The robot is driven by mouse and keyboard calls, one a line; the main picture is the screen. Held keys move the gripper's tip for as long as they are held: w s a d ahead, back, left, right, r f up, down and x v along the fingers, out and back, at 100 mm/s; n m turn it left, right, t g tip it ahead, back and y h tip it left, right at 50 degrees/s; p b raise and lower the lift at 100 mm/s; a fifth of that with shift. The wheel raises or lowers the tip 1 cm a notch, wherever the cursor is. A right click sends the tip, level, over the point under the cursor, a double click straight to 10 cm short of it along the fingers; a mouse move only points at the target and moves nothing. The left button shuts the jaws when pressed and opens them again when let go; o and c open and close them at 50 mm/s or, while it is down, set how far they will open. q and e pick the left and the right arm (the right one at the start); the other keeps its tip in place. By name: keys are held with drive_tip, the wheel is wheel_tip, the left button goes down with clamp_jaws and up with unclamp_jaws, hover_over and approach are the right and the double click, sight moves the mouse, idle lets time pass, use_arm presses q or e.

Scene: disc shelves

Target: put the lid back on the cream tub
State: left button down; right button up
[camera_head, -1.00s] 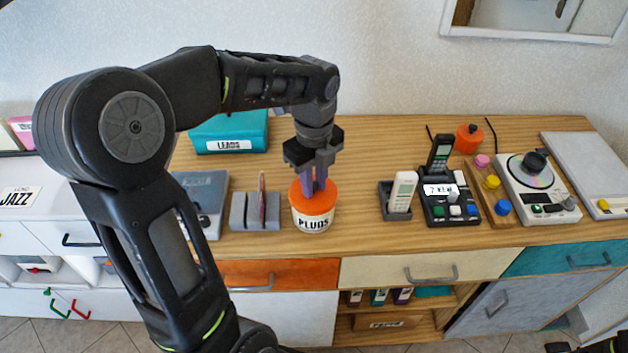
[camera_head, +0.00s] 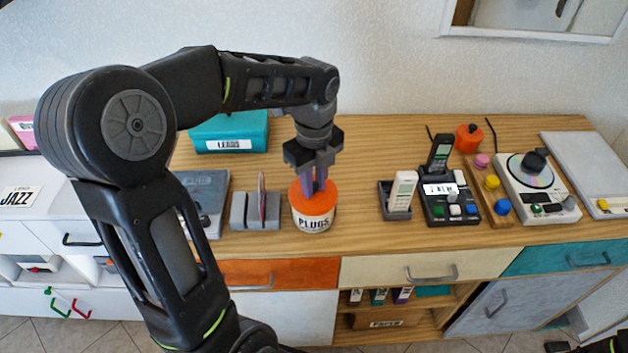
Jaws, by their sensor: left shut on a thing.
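The cream tub (camera_head: 312,223), labelled PLUGS, stands upright on the wooden sideboard top, left of the middle. The orange lid (camera_head: 299,197) is on top of the tub and covers its mouth. It looks about level, but I cannot tell if it is fully seated. My left gripper (camera_head: 314,188) points down from above, with its purple-grey fingers shut on the lid's middle. The fingers hide the part that they grip. My right gripper is not seen; only dark pieces, probably of my right arm, show at the bottom right corner.
A grey slotted holder (camera_head: 256,212) stands close left of the tub. A teal LEADS box (camera_head: 230,133) is behind left. To the right are a remote in a stand (camera_head: 401,192), a phone base (camera_head: 449,198) and an orange pot (camera_head: 468,139). Wood between tub and remote is clear.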

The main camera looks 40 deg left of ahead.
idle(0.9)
use_arm(q)
drive_tip(key=c, duration=1.2)
unclamp_jaws()
drive_tip(key=shift+o, duration=0.6)
drive_tip(key=o, duration=0.4)
drive_tip(key=shift+r+p, duration=3)
drive_tip(key=shift+r, duration=0.5)
drive_tip(key=shift+c, duration=0.3)
clamp_jaws()
